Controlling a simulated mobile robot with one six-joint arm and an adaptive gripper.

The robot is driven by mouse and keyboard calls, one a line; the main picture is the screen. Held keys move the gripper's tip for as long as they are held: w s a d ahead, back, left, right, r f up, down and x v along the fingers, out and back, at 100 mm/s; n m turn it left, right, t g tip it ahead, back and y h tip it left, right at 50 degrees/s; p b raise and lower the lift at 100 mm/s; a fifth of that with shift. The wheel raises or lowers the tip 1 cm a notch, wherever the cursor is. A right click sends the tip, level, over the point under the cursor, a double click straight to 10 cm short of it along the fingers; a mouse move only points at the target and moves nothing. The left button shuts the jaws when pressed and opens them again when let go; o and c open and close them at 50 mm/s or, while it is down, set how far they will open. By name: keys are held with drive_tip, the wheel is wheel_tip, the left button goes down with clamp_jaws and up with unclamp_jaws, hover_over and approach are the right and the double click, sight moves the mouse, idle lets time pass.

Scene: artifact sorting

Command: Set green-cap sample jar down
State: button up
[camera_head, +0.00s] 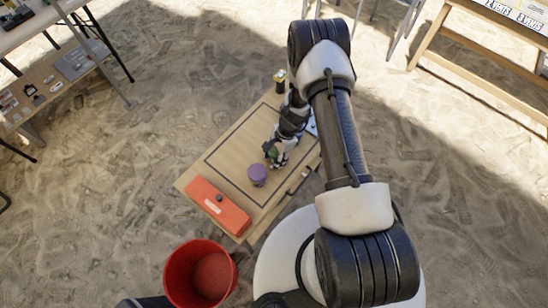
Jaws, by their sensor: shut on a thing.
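My gripper (279,160) is over the low wooden table (225,160) and is shut on the green-cap sample jar (270,150). Only a small dark green part of the jar shows beside the fingers; the rest is hidden by my gripper. I cannot tell whether the jar touches the table top. A purple-capped jar (257,174) stands on the table just below and left of my gripper, close to it.
An orange-red case (217,206) lies at the table's lower left end. A red bucket (176,272) stands on the sand. The table's left middle is clear.

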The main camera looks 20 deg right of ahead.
drive_tip(key=shift+r, duration=0.1)
drive_tip(key=o, duration=1.3)
